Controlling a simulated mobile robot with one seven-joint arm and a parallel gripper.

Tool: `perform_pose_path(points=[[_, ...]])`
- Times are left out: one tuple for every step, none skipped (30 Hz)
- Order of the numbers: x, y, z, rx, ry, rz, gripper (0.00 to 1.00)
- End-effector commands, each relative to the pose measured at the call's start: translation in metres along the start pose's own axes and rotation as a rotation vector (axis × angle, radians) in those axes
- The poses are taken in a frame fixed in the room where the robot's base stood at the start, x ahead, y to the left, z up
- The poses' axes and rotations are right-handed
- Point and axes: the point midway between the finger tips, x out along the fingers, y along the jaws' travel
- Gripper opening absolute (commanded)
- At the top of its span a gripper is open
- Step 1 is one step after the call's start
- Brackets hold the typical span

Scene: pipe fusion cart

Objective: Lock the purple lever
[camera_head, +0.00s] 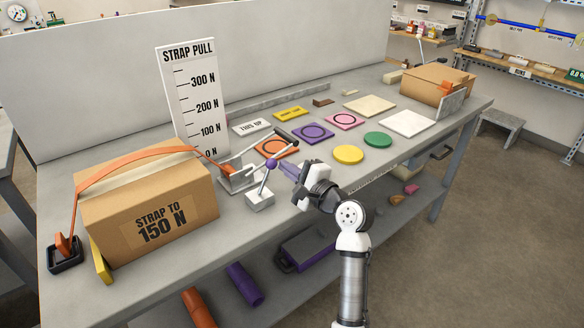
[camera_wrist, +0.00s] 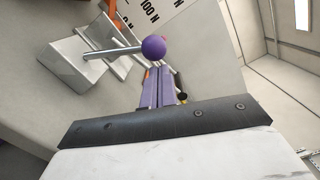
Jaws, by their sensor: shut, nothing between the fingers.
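The purple lever has a purple ball knob (camera_head: 271,163) on a thin metal rod. The rod rises, leaning slightly right, from a small light grey block (camera_head: 259,201) near the front of the bench. In the wrist view the knob (camera_wrist: 154,47) sits just beyond my fingertips, and the block (camera_wrist: 72,62) is at upper left. My gripper (camera_head: 284,168) has purple fingers, which are together and empty. They point left at the knob, from its right side. In the wrist view my gripper (camera_wrist: 160,72) lies just below the knob; I cannot tell whether they touch.
A grey strap tensioner (camera_head: 236,181) with a long handle stands just behind the lever. An orange strap (camera_head: 130,162) runs from it over a cardboard box (camera_head: 150,205) at left. A "STRAP PULL" scale board (camera_head: 192,100) stands behind. Coloured discs and plates lie right of it.

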Motion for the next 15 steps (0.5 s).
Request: perform_pose_path(points=[[-0.0001, 0.0001, -0.0001, 0.000, 0.000, 0.000, 0.00], [-0.0001, 0.0000, -0.0001, 0.000, 0.000, 0.000, 0.00], [-0.0001, 0.0000, -0.0001, 0.000, 0.000, 0.000, 0.00], [-0.0001, 0.0000, -0.0001, -0.001, 0.000, 0.000, 0.00], [-0.0001, 0.0000, 0.0000, -0.001, 0.000, 0.000, 0.00], [0.0000, -0.0001, 0.0003, -0.004, 0.000, 0.000, 0.00], [0.0001, -0.0002, 0.0006, -0.007, 0.000, 0.000, 0.00], [0.0001, -0.0004, 0.0010, -0.011, -0.001, 0.001, 0.00], [0.0003, -0.0007, 0.0018, -0.018, -0.001, 0.001, 0.00], [0.0004, -0.0009, 0.0024, -0.024, -0.001, 0.002, 0.00], [0.0004, -0.0013, 0.0031, -0.032, -0.001, 0.002, 0.00], [0.0003, -0.0018, 0.0038, -0.043, 0.000, 0.003, 0.00], [0.0002, -0.0021, 0.0042, -0.049, 0.000, 0.003, 0.00], [0.0001, -0.0023, 0.0044, -0.054, 0.001, 0.004, 0.00], [0.0001, -0.0025, 0.0047, -0.059, 0.001, 0.004, 0.00]])
